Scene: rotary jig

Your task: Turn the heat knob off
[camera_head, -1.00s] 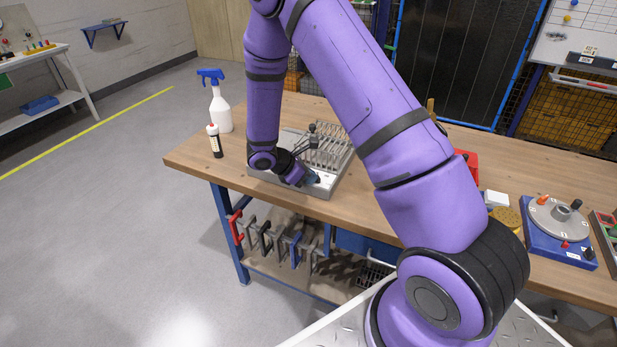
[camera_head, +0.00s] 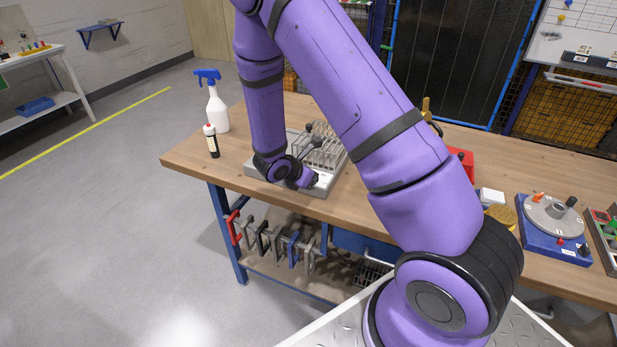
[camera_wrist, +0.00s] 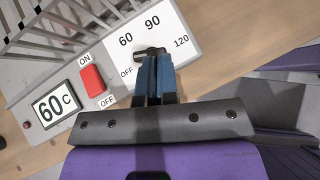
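The heat knob (camera_wrist: 150,50) is a small black knob on a white dial face marked OFF, 60, 90 and 120 in the wrist view. My gripper (camera_wrist: 154,58) has its two blue fingers close together right at the knob, partly covering it. Whether they pinch it or only touch it is unclear. The knob's pointer is hard to read. A display (camera_wrist: 55,105) on the panel reads 60 C. In the head view the grey heating unit (camera_head: 322,190) sits on the wooden bench, with my wrist over its front; the knob is hidden there.
A red ON/OFF switch (camera_wrist: 92,78) sits between display and dial. A wire rack (camera_wrist: 60,28) rises behind the panel. A blue rotary jig (camera_head: 545,237) is at right.

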